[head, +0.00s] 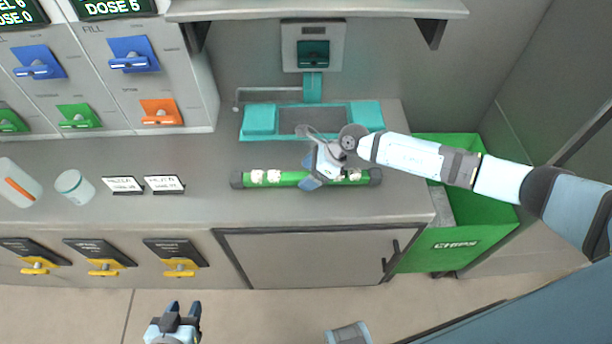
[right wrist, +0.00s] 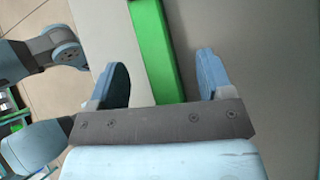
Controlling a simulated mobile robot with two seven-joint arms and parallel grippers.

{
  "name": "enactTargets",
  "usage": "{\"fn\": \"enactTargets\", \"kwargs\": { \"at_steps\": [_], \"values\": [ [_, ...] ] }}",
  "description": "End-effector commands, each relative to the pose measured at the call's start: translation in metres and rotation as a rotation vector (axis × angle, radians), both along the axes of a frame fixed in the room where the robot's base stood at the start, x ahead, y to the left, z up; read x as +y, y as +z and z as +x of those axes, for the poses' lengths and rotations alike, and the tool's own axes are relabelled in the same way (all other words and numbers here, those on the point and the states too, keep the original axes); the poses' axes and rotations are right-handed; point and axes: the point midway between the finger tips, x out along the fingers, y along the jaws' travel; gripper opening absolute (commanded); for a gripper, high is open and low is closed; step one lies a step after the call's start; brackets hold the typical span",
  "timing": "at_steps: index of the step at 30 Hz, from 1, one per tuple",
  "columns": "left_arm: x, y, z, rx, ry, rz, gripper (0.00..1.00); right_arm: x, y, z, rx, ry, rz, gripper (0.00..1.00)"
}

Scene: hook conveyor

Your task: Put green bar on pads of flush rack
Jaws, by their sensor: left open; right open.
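The green bar (head: 287,179) lies lengthwise on the counter, with dark end caps and pale patches along it. The teal flush rack (head: 312,90) is behind it against the wall, with a left pad (head: 260,119) and a right pad (head: 367,115) beside a dark middle. My right gripper (head: 312,182) is over the bar, right of its middle, and hides part of it. In the right wrist view, the fingers (right wrist: 160,70) are open with the bar (right wrist: 152,45) between them, not closed on it. My left gripper (head: 183,310) is open and empty, low in front of the counter.
A shelf (head: 318,10) overhangs the rack. A green bin (head: 450,250) stands right of the counter. The counter between cards and bar is clear.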

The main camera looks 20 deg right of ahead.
Motion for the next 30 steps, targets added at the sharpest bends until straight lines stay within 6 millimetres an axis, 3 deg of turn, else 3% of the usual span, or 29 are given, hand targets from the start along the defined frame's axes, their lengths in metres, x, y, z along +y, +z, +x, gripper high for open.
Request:
{"fn": "enactTargets", "kwargs": {
  "at_steps": [8, 18, 30],
  "values": [
    [0.0003, 0.0000, 0.0001, 0.000, 0.000, 0.000, 0.43, 0.0018, -0.0036, 0.0005, 0.000, 0.000, -0.001, 0.73],
    [0.0005, -0.0002, 0.0000, 0.001, 0.001, 0.001, 0.43, 0.0018, -0.0036, 0.0005, 0.000, 0.000, -0.001, 0.00],
    [0.0004, -0.0002, 0.0000, 0.001, 0.001, 0.001, 0.43, 0.0016, -0.0003, 0.0010, -0.001, 0.000, -0.001, 0.00]
  ]
}}
